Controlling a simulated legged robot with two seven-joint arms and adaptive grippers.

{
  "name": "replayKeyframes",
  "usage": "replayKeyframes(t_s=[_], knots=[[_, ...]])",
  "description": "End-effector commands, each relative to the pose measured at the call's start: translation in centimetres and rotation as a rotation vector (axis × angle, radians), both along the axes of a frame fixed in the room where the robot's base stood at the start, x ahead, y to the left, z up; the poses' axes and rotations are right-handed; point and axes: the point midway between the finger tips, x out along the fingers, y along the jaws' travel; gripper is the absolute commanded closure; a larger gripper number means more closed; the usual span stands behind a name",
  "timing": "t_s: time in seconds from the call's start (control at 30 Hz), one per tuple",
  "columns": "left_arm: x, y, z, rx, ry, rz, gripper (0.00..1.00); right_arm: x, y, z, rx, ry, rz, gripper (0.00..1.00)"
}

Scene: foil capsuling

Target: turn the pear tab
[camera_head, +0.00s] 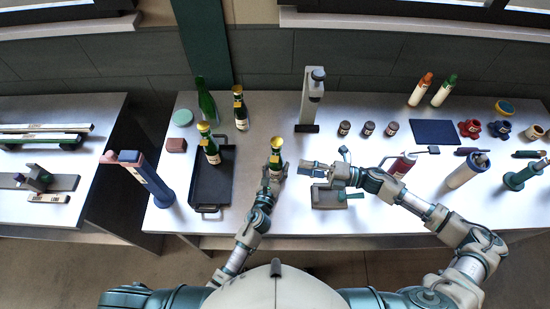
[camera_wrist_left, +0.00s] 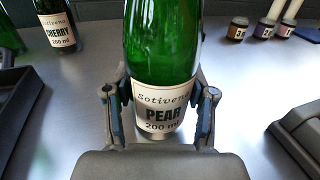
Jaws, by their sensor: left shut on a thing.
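The green pear bottle (camera_head: 276,155) stands upright on the table with a gold-coloured top. In the left wrist view the bottle (camera_wrist_left: 162,45) shows its label reading PEAR, 200 ml. My left gripper (camera_head: 275,173) is shut around its lower body, a finger on each side (camera_wrist_left: 160,105). The bottle's top is outside the wrist view, and a tab is too small to make out. My right gripper (camera_head: 312,168) points left toward the bottle, just right of it and apart from it. Its finger opening is too small to tell.
A grey stand (camera_head: 326,199) sits below my right gripper. A black tray (camera_head: 211,187) with a gold-topped bottle (camera_head: 209,150) is at left. The cherry bottle (camera_wrist_left: 55,25) shows behind left in the wrist view. Small jars (camera_head: 367,129) and a tall device (camera_head: 310,100) stand behind.

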Motion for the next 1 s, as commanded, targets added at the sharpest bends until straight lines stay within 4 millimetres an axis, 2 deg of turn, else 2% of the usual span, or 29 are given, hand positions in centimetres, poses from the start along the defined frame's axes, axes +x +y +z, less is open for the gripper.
replayKeyframes(t_s=[0.1,0.23,0.37,0.7,0.83,1.0], knots=[[0.0,0.0,0.0,0.001,0.001,0.000,1.00,0.8,-1.8,0.1,-0.042,-0.005,0.012,0.69],[0.0,0.1,0.0,0.000,0.000,0.000,1.00,1.1,-1.6,0.2,-0.054,-0.004,0.020,0.69],[0.0,0.1,0.0,0.000,0.000,0.000,1.00,1.4,0.5,0.2,-0.053,-0.004,0.022,0.69],[0.0,0.1,0.0,0.000,0.000,0.000,1.00,2.4,7.3,0.2,-0.054,-0.004,0.020,0.69],[0.0,0.1,0.0,0.000,0.000,0.001,1.00,2.6,8.8,0.2,-0.053,-0.003,0.019,0.69],[0.0,0.0,0.0,0.001,0.001,0.001,1.00,2.8,9.5,0.2,-0.054,-0.003,0.018,0.69]])
